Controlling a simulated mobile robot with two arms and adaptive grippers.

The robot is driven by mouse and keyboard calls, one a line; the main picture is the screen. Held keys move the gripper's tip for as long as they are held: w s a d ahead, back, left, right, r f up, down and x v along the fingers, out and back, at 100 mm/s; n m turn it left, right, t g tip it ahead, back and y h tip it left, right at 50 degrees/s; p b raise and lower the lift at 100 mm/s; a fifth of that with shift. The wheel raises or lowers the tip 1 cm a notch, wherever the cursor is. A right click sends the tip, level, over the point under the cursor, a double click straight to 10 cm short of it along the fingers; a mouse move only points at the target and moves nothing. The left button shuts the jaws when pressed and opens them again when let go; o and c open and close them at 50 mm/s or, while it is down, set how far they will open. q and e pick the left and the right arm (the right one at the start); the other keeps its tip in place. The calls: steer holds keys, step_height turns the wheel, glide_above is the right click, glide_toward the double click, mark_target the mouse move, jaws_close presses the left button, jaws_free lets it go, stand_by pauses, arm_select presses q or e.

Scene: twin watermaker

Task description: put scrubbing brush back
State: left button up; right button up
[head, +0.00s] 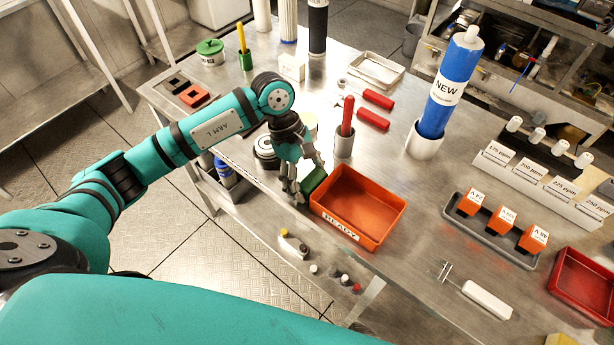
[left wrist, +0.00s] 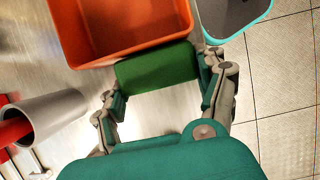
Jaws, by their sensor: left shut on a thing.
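The scrubbing brush seems to be the green block (head: 313,182) at the left end of the orange READY tray (head: 394,222). My left gripper (head: 300,190) is shut on this green block. In the left wrist view the block (left wrist: 157,66) lies between the two fingers, close against the outside of the tray wall (left wrist: 130,52). No bristles show, and I cannot tell whether the block touches the tray or the table. The tray looks empty. My right gripper is not in view.
A grey cup (head: 344,147) with a red-handled tool stands just behind the tray. A blue NEW cylinder (head: 449,90) stands further right. A grey tray (head: 487,238) with orange blocks and a white-handled tool (head: 487,299) lie to the right. The table edge is close in front.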

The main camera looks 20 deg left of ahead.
arm_select(q)
steer(key=o, duration=1.2)
steer(key=shift+f, duration=0.1)
steer(key=shift+c, duration=0.2)
steer(key=shift+r, duration=0.2)
steer(key=shift+a+r, duration=0.15)
steer(key=shift+r, duration=0.05)
steer(key=b+v, duration=0.1)
steer(key=v, duration=1)
steer(key=shift+r+b, duration=0.25)
steer(key=shift+b, duration=0.15)
steer(key=shift+s+f, duration=0.1)
